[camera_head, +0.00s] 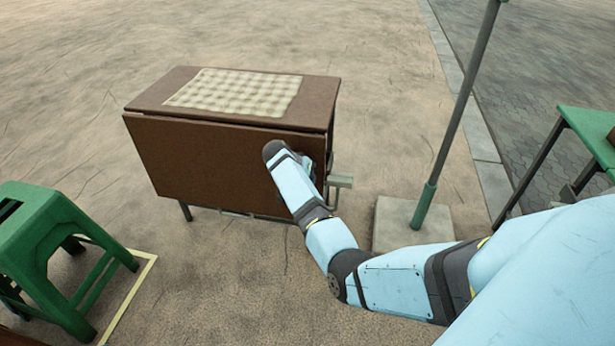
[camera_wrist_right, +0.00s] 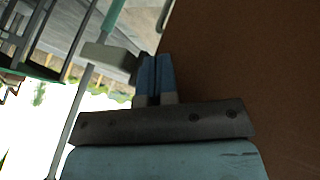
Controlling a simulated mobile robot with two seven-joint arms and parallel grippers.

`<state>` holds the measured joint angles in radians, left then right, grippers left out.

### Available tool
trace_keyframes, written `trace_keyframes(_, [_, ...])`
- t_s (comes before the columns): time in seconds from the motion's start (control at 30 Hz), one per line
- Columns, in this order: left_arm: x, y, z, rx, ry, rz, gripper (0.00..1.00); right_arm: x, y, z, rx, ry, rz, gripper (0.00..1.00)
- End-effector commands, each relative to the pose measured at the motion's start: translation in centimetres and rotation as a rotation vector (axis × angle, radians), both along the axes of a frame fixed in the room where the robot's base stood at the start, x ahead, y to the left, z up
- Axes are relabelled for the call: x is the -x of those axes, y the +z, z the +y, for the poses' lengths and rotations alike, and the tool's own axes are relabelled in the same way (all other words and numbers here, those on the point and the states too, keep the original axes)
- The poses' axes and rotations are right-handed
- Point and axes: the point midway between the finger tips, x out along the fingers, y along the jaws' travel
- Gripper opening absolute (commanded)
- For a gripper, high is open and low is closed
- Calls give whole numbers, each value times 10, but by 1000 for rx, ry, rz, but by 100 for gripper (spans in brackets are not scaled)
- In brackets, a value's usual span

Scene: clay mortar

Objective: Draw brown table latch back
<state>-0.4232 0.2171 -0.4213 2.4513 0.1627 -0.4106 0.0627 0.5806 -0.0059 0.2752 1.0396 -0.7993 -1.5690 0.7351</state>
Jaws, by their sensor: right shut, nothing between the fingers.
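The brown table (camera_head: 210,165) stands ahead with its front panel hanging down. My right gripper (camera_wrist_right: 155,60) is shut and empty, beside the brown panel (camera_wrist_right: 240,65). In the head view my right forearm covers the lower right of the panel and hides most of the gripper. No latch is clearly seen. My left gripper is not in view.
A checked cloth (camera_head: 235,90) lies on the tabletop. A green stool (camera_head: 50,235) stands at the left. A green-grey pole (camera_head: 450,130) rises from a square base (camera_head: 395,222) right of the table. The ground behind is clear.

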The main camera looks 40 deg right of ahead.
Motion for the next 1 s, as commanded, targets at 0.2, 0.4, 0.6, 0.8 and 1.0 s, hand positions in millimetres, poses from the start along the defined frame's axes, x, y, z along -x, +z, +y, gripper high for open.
trace_keyframes(0.2, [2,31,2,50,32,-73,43,-5,41,25,0,2,-2,0])
trace_keyframes(0.4, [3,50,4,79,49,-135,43,-10,69,47,-1,1,-3,0])
trace_keyframes(0.6, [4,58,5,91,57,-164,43,-12,80,57,0,1,-1,0])
trace_keyframes(0.8, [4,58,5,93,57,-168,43,-12,81,59,0,1,-1,0])
trace_keyframes(1.0, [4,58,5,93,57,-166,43,-12,81,58,0,1,-1,0])
